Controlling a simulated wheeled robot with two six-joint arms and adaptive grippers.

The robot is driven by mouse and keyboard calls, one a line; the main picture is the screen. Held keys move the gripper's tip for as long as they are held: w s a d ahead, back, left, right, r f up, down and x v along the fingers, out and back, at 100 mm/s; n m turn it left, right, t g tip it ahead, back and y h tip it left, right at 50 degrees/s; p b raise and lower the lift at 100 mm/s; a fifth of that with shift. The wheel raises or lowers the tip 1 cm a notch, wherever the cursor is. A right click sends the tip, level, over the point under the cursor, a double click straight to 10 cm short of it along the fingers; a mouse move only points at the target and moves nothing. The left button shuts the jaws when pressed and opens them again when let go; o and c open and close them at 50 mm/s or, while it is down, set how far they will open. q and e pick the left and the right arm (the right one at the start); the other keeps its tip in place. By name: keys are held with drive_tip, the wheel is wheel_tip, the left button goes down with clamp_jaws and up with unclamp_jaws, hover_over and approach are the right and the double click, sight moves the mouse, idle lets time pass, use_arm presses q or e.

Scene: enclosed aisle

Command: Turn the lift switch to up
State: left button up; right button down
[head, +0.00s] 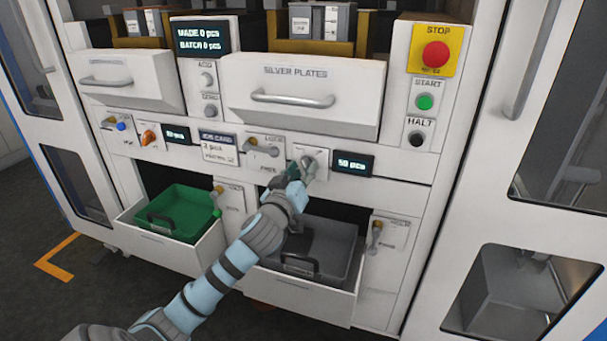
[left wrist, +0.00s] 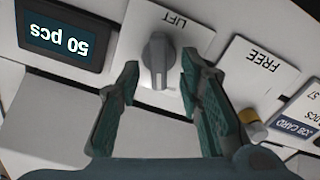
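The lift switch is a grey rotary knob on a white plate marked LIFT, on the machine's front panel. It shows in the left wrist view (left wrist: 157,55), where the lettering is upside down, and in the head view (head: 309,163), partly covered by my gripper. My left gripper (head: 291,180) is open in front of it. In the left wrist view my two fingers (left wrist: 159,72) stand apart on either side of the knob, with visible gaps. The knob's pointer lies roughly along the vertical of that view. My right gripper is in neither view.
A display reading 50 pcs (head: 353,164) is right of the switch. Another switch (head: 262,147) is to its left. The SILVER PLATES drawer (head: 300,90) juts out above. Below are a green tray (head: 180,212) and a grey tray (head: 325,245) in open drawers.

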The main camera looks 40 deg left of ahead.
use_arm(q)
drive_tip(key=shift+w+a, duration=0.2)
drive_tip(key=shift+w, duration=0.45)
drive_tip(key=shift+c, duration=0.5)
clamp_jaws()
